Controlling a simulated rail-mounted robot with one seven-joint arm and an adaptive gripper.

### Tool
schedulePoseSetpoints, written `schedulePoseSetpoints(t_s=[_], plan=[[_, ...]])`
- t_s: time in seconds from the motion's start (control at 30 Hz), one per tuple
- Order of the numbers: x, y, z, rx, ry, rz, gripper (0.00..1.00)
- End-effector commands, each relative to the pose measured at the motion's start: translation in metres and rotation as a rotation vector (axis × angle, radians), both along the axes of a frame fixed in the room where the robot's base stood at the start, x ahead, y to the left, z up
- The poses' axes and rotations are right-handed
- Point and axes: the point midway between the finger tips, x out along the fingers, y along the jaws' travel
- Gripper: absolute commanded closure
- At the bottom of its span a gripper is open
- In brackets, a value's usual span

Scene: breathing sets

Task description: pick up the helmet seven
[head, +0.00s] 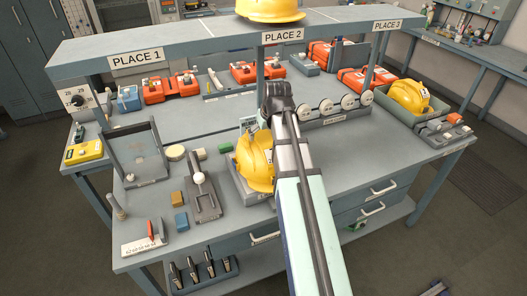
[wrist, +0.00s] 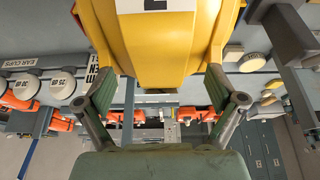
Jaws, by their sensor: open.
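A yellow helmet (head: 255,160) sits on a grey stand on the workbench, partly hidden behind my arm in the head view. A yellow helmet fills the top of the wrist view (wrist: 160,45). It carries a white label whose mark is cut off, so I cannot read its number. My gripper (wrist: 160,90) is open, with its two fingers apart at either side of the helmet's lower part. I cannot tell whether they touch it. Other yellow helmets are on the overhead shelf (head: 270,10) and in a right-hand tray (head: 410,97).
The overhead shelf (head: 205,46) with PLACE labels spans the bench. A row of ear cups (head: 325,109), orange cases (head: 172,87), a grey frame (head: 140,155) and a grey fixture (head: 203,190) stand around.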

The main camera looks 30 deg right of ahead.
Motion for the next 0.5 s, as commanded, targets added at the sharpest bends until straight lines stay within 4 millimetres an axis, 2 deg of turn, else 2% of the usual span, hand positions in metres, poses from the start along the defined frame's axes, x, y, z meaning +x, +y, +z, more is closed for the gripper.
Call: schedulePoseSetpoints(t_s=[0.2,0.47,0.5], plan=[[0.006,-0.001,-0.014,0.000,0.000,0.000,0.06],[0.007,-0.001,-0.017,0.000,-0.001,0.000,0.06],[0.007,-0.001,-0.017,0.000,-0.001,0.000,0.10]])
